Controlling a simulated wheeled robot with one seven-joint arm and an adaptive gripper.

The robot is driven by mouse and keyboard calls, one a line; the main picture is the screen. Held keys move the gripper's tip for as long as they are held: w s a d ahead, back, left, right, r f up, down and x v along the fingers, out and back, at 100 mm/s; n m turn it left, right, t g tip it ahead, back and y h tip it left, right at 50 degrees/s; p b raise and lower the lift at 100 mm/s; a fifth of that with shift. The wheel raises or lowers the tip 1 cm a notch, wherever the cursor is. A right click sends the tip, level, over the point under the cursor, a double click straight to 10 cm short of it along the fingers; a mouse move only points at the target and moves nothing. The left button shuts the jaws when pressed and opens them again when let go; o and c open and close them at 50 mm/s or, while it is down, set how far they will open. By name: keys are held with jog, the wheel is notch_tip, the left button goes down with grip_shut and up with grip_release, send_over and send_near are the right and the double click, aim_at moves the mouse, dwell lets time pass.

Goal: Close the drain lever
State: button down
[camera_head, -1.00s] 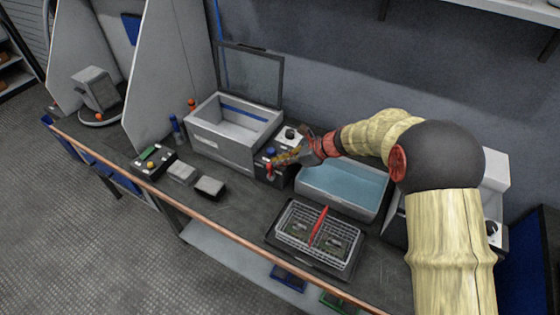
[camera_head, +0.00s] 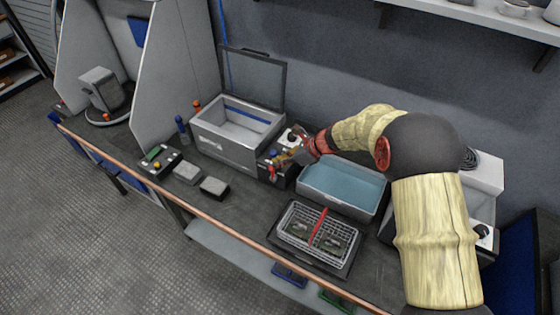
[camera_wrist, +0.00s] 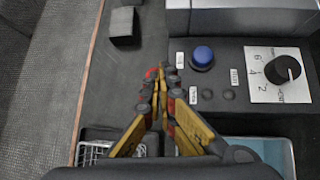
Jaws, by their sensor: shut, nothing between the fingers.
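The red drain lever (camera_head: 272,171) is on the front of the dark control box (camera_head: 284,177) between the two basins. In the wrist view its red part (camera_wrist: 152,73) shows just left of the fingertips, partly hidden by them. My gripper (camera_head: 281,159) is at the front of the box, very close to the lever; in the wrist view (camera_wrist: 162,82) its yellow fingers are together and empty. I cannot tell whether they touch the lever. The lever's exact angle is hard to make out.
A grey tank (camera_head: 228,152) with a raised lid stands left of the box, and a water-filled basin (camera_head: 340,207) stands right. A wire basket (camera_head: 296,238) is in front. The box top has a blue button (camera_wrist: 202,56) and a black dial (camera_wrist: 283,70).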

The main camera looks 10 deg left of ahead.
jog(key=shift+a+r+p, duration=0.2)
jog(key=shift+p, duration=0.9)
jog(key=p, duration=0.2)
jog(key=a+h+p, duration=0.1)
jog(key=p, duration=0.2)
jog(key=h+p, duration=0.1)
jog(key=p, duration=0.1)
jog(key=shift+w+a+r+g, duration=0.25)
jog(key=shift+r+g, duration=0.05)
jog(key=shift+g, duration=0.1)
jog(key=p, duration=0.3)
jog(key=a+h+p, duration=0.1)
jog(key=p, duration=0.2)
jog(key=shift+w+a+f+h, duration=0.1)
jog(key=shift+w+f+h, duration=0.1)
jog(key=shift+h, duration=0.1)
jog(key=shift+w+a+f+g+h+p, duration=0.25)
jog(key=shift+a+f+h+p, duration=0.1)
jog(key=shift+a+p, duration=0.35)
jog(key=shift+w+a+f+g+h+p, duration=0.15)
jog(key=shift+w+a+f+h+p, duration=0.2)
jog(key=shift+a+p, duration=0.35)
jog(key=shift+w+a+f+g+h+p, duration=0.2)
jog(key=shift+a+f+h+p, duration=0.3)
jog(key=shift+p, duration=0.35)
jog(key=shift+a+r, duration=0.1)
jog(key=shift+r, duration=0.05)
jog(key=shift+s+m, duration=0.1)
jog(key=shift+m, duration=0.2)
